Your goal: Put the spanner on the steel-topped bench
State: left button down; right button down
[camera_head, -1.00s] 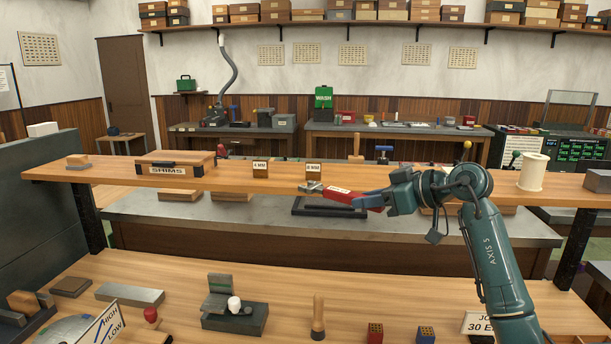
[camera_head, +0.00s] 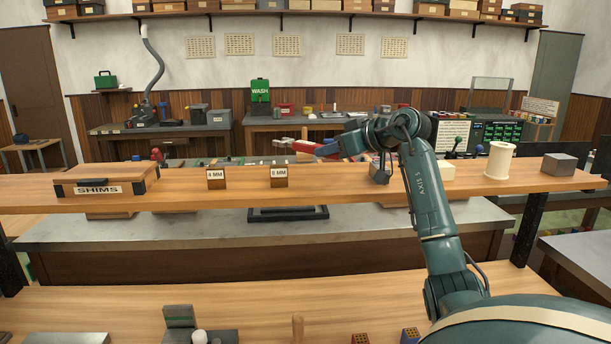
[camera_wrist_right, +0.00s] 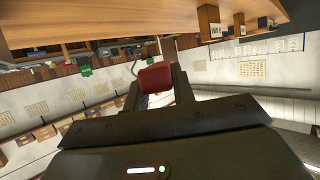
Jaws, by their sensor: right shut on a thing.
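The spanner (camera_head: 317,148), with a red handle and a grey head pointing left, is held in my right gripper (camera_head: 338,145). It shows above the back edge of the wooden shelf, up and right of the 8 MM block. In the right wrist view the red handle (camera_wrist_right: 155,77) sits between the two dark fingers of my right gripper (camera_wrist_right: 157,88). A bench with a grey metal-looking top (camera_head: 365,230) stands beyond and below the shelf, partly hidden by it. My left gripper is out of view.
The raised wooden shelf (camera_head: 340,196) crosses the view, carrying a SHIMS box (camera_head: 105,182), a 4 MM block (camera_head: 216,178), an 8 MM block (camera_head: 279,177), a white spool (camera_head: 499,160) and a grey block (camera_head: 559,164). A dark tray (camera_head: 288,214) lies on the grey bench.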

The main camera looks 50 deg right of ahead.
aim_at(330, 184)
jog(key=shift+s+f, duration=0.1)
jog(key=shift+f, duration=3)
jog(key=shift+f, duration=0.1)
jog(key=shift+f, duration=0.1)
jog(key=c, duration=1.3)
grip_release()
jog(key=shift+f, duration=0.15)
jog(key=shift+o, duration=0.7)
jog(key=shift+a+f, duration=0.1)
